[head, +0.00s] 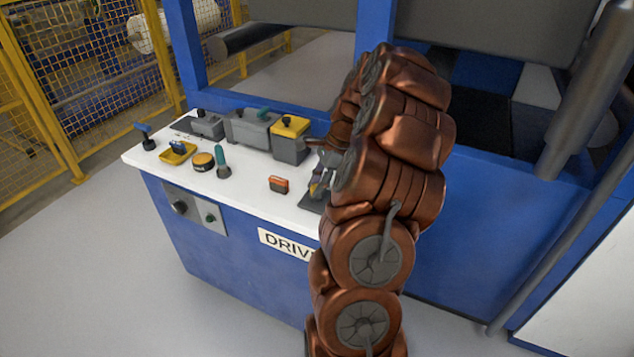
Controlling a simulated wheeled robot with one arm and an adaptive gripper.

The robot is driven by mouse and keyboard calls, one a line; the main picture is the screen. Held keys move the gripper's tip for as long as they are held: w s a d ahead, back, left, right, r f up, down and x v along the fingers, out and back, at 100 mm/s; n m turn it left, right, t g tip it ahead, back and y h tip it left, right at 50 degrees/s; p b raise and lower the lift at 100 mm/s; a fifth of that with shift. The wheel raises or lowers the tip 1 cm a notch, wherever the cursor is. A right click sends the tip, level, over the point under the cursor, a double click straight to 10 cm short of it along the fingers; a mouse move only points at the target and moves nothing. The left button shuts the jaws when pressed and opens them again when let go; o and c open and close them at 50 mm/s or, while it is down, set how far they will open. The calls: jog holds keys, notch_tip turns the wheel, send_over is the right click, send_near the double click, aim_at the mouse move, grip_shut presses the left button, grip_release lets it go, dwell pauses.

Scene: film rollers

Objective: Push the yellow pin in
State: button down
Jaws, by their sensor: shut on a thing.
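My gripper (318,184) is at the right part of the white tabletop, low over a dark base (312,204). Its fingers are shut on a small yellow thing, which looks like the yellow pin (315,188). Only a little of the pin shows. My arm covers the right side of this spot, so I cannot tell how deep the pin sits or whether it touches the base.
The white tabletop (245,200) holds a red-orange block (278,184), a teal-handled tool (222,163), a yellow-black round thing (203,161), a yellow tray (177,154) and a yellow-topped grey box (290,138). A blue post (187,45) rises behind. The front-left tabletop is clear.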

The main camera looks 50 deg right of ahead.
jog(key=c, duration=0.9)
grip_release()
jog(key=shift+v, duration=6)
jog(key=shift+s, duration=0.15)
